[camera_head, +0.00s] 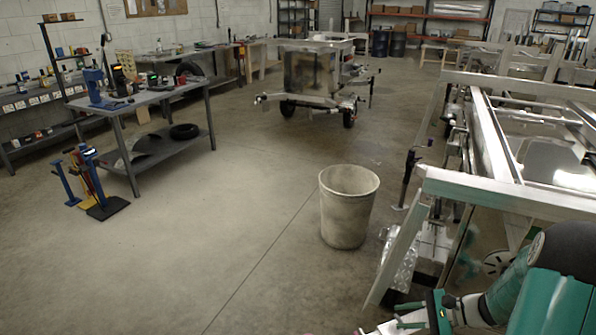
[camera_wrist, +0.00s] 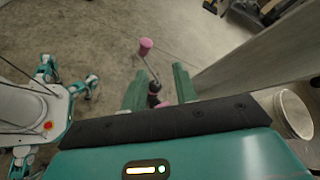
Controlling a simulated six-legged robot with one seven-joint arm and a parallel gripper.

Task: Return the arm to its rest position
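My gripper (camera_head: 405,317) is low at the right in the head view, with my green and black arm reaching down to it from the lower right corner. In the wrist view the two green fingers of my gripper (camera_wrist: 159,80) stand apart with a gap between them. A crank with a pink grip (camera_wrist: 145,45) and a thin rod shows beyond and between the fingers. I see no finger clearly pressed on it. A bit of pink (camera_head: 367,331) also shows at the bottom edge of the head view, partly cut off.
An aluminium trailer frame (camera_head: 500,195) stands close beside my arm at the right. A pale beam (camera_wrist: 255,55) runs close right of the fingers. A grey bin (camera_head: 348,208) stands left of the frame. A workbench (camera_head: 150,98) is at the left. The floor between is clear.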

